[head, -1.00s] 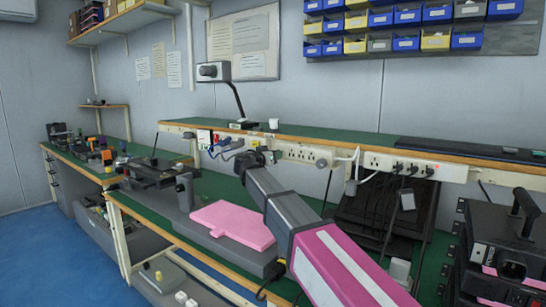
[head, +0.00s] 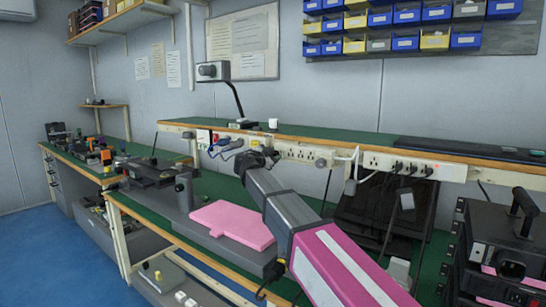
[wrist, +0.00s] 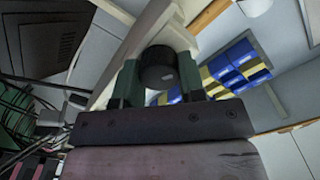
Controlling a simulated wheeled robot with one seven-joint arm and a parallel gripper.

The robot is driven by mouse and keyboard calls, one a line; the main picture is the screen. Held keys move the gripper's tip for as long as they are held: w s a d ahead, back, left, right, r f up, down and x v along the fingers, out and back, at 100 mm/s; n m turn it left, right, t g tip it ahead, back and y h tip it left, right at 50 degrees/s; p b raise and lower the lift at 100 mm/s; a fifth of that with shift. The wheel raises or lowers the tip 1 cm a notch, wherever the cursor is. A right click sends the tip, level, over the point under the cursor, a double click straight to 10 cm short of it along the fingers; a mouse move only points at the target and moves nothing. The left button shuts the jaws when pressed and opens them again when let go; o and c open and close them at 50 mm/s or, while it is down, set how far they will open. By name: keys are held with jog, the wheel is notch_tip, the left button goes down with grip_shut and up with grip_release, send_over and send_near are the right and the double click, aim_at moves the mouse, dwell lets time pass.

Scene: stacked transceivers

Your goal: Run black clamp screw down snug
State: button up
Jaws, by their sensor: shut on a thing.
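The black clamp screw (wrist: 158,68) shows in the wrist view as a round dark knob between my two fingers. My gripper (wrist: 158,82) is shut on it, one finger on each side. A pale beam-like part lies right behind the knob. In the head view my gripper (head: 258,158) is at the front edge of the raised shelf (head: 330,137), below the lamp base (head: 242,124). The screw is too small and too covered by my gripper to make out there. The screw's thread and its contact point are hidden.
A power strip (head: 300,153) with plugs and cables runs along the shelf edge close to my gripper. A pink pad (head: 232,223) lies on the bench below. Black equipment (head: 505,250) stands at the right. Blue and yellow bins (head: 408,17) hang on the wall.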

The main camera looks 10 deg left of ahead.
jog(key=shift+s+f+m, duration=0.15)
jog(key=shift+s+m, duration=0.1)
jog(key=shift+m, duration=0.35)
jog(key=shift+d, duration=0.1)
jog(key=o, duration=0.9)
jog(key=shift+s, duration=0.1)
jog(key=shift+o, duration=0.2)
jog(key=v, duration=1)
jog(key=shift+s+a, duration=0.25)
